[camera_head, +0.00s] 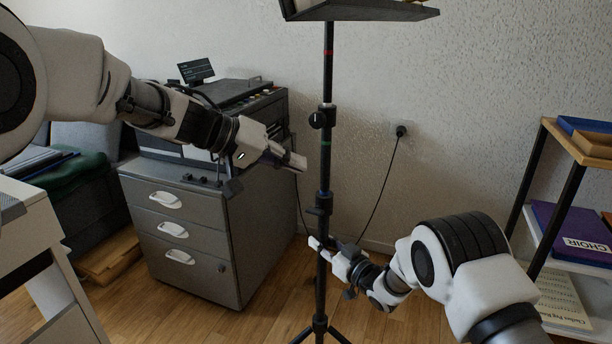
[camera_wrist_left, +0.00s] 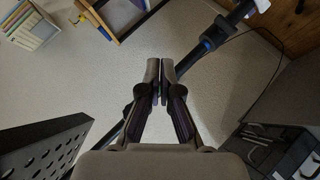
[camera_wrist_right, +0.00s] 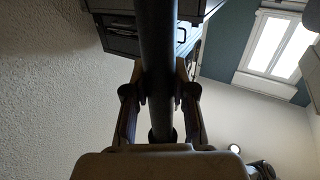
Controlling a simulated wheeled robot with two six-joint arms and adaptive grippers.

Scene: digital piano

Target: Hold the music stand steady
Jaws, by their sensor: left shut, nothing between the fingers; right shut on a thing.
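The black music stand (camera_head: 326,150) stands upright in the middle of the head view, with its desk (camera_head: 365,11) at the top edge and its tripod legs at the bottom. My right gripper (camera_head: 318,247) is shut on the lower part of the stand's pole. In the right wrist view the pole (camera_wrist_right: 157,60) runs between the fingers (camera_wrist_right: 159,98). My left gripper (camera_head: 300,162) is shut and empty, just left of the pole at mid height. In the left wrist view its fingertips (camera_wrist_left: 160,68) are together, and the pole (camera_wrist_left: 215,35) passes behind them.
A grey drawer cabinet (camera_head: 215,235) with equipment on top stands behind and left of the stand. A shelf (camera_head: 575,140) with folders is at the right. A cable hangs from a wall socket (camera_head: 401,131). A white desk (camera_head: 25,215) is at the left edge.

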